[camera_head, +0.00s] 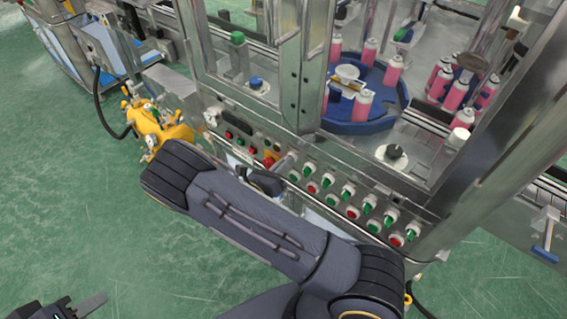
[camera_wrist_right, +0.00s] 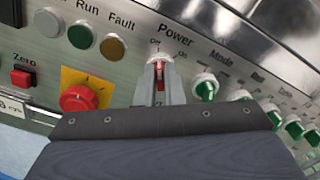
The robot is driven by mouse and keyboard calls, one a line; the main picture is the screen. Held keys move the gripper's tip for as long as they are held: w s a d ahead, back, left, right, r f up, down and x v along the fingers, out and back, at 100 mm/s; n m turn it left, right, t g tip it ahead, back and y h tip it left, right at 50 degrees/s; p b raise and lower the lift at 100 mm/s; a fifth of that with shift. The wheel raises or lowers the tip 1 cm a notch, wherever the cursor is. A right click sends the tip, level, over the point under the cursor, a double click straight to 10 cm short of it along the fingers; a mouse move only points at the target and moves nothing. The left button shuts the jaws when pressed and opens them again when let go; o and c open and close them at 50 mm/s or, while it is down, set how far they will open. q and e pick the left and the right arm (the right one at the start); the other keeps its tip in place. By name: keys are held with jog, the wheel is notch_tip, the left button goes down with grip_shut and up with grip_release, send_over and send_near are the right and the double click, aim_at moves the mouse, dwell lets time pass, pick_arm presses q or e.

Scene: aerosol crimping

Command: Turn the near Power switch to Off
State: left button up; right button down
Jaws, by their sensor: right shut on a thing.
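The near Power switch (camera_wrist_right: 160,66) is under the "Power" label in the right wrist view, with "Off" and "On" printed above it. Its knob shows red inside a white collar, between the two fingers of my right gripper (camera_wrist_right: 159,84). The fingers are shut on the knob and partly hide it, so its exact pointing direction is hard to tell. In the head view my right gripper (camera_head: 283,164) reaches the panel (camera_head: 330,178). My left gripper (camera_head: 75,308) is at the bottom left, mostly cut off by the frame, away from the panel.
A red emergency knob (camera_wrist_right: 80,98) on a yellow plate sits left of the Power switch. Green-handled switches (camera_wrist_right: 206,88) run to the right. Round push buttons (camera_wrist_right: 80,36) are at upper left. A blue turntable (camera_head: 345,126) with pink cans stands behind the machine's frame.

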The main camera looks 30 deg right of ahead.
dwell(0.5)
jog(key=c, duration=1.5)
grip_release()
jog(key=shift+c, duration=0.2)
jog(key=shift+a, duration=0.1)
jog(key=b+v, duration=0.2)
jog(key=v, duration=0.5)
jog(key=shift+a, duration=0.35)
jog(key=shift+s+d, duration=0.1)
jog(key=shift+s, duration=0.05)
